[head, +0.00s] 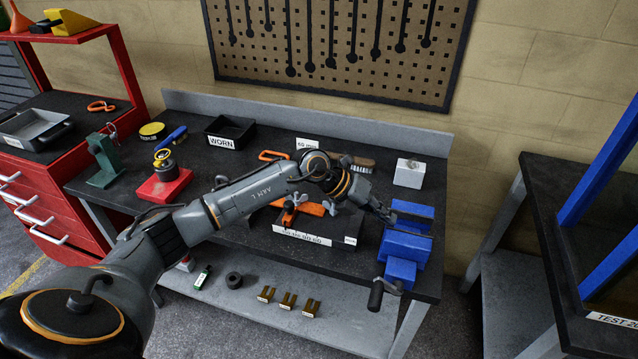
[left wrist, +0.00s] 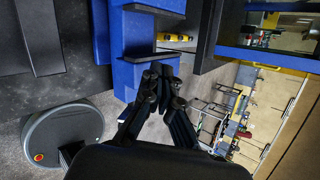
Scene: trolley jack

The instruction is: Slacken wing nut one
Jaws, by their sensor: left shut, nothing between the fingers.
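Two small grey wing nuts, one on the left (head: 299,198) and one on the right (head: 333,205), show at an orange clamp piece (head: 313,208) on a dark labelled block. I cannot tell which is wing nut one. My left arm crosses in front of the bench and partly hides the block. My left gripper (head: 386,215) is shut and empty, to the right of the wing nuts and beside the blue vise (head: 402,270). In the left wrist view the closed fingers (left wrist: 165,88) show in front of the blue vise (left wrist: 148,40). My right gripper is not in view.
On the bench (head: 236,232) stand a black tray marked WORN (head: 231,130), a brush (head: 352,163), a white box (head: 409,173) and a red block (head: 164,186). A red tool trolley (head: 58,190) stands left. A dark table (head: 575,250) with a blue frame stands right.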

